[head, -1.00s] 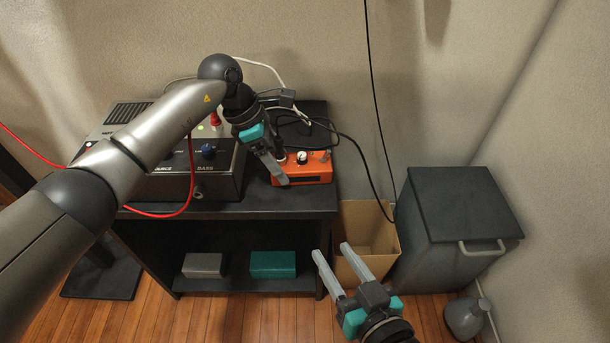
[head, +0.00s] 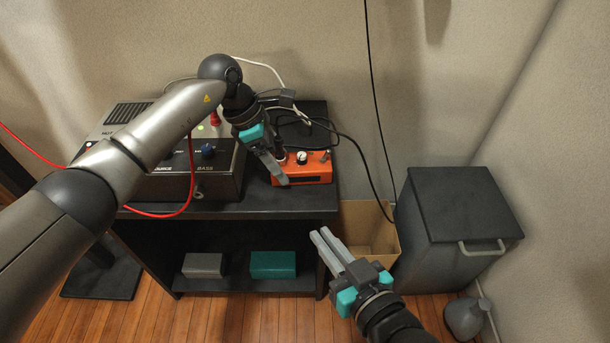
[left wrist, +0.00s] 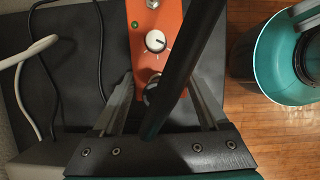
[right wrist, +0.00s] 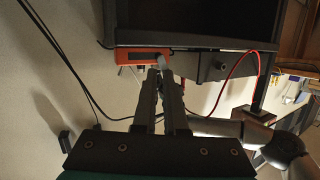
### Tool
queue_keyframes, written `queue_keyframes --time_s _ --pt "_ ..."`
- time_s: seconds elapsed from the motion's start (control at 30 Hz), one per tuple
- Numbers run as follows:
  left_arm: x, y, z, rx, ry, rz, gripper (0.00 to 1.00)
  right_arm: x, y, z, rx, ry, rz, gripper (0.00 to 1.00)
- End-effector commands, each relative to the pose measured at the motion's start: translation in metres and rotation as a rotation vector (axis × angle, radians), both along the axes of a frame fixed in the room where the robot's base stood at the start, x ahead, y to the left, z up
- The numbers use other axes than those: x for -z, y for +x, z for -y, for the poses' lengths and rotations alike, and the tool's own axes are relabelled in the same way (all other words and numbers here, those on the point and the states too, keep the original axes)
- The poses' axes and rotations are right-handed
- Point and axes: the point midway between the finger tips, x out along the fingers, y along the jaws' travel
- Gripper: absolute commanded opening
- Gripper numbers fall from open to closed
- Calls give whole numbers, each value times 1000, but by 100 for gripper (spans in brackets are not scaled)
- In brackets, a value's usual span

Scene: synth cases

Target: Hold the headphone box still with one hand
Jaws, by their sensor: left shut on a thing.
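The headphone box is taken to be the small orange box (head: 314,174) with a white knob, at the right front of the black shelf's top. It also shows in the left wrist view (left wrist: 144,62) and the right wrist view (right wrist: 138,57). My left gripper (head: 279,168) is at the box's left end, shut on it, with the box between its fingers in the left wrist view. A dark bar crosses in front of the box there. My right gripper (head: 319,235) is shut and empty, below and in front of the shelf top, apart from the box.
A black-and-grey amplifier (head: 190,172) with a red cable (head: 188,200) stands left of the box. Black and white cables run behind it. Grey and green boxes (head: 273,264) lie on the lower shelf. An open carton (head: 352,215) and a lidded grey bin (head: 450,250) stand right.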

Motion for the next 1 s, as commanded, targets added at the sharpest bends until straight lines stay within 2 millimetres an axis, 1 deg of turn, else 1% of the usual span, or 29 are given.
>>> queue_keyframes --time_s 0.03,0.07,0.23,0.33,0.43,0.57,0.7,0.9,1.0 --pt "0 0 0 0 1 0 10 -5 10 -4 -32 -28 21 3" --pt "0 0 0 0 1 0 10 -6 14 -7 -49 -45 27 0" --pt "0 0 0 0 1 0 10 -10 38 -15 -133 -150 41 0" --pt "0 0 0 0 1 0 10 -8 52 -14 -165 -223 28 0" --pt "0 0 0 0 1 0 10 -5 65 -8 -185 -302 4 0" --pt "0 0 0 0 1 0 10 0 84 9 -185 -415 -38 0" --pt "0 0 0 0 1 0 10 2 106 35 -152 -532 -92 0" --pt "0 0 0 0 1 0 10 -2 137 74 -77 -653 -190 0" --pt "0 0 0 0 1 0 10 -5 151 88 -43 -682 -254 0"
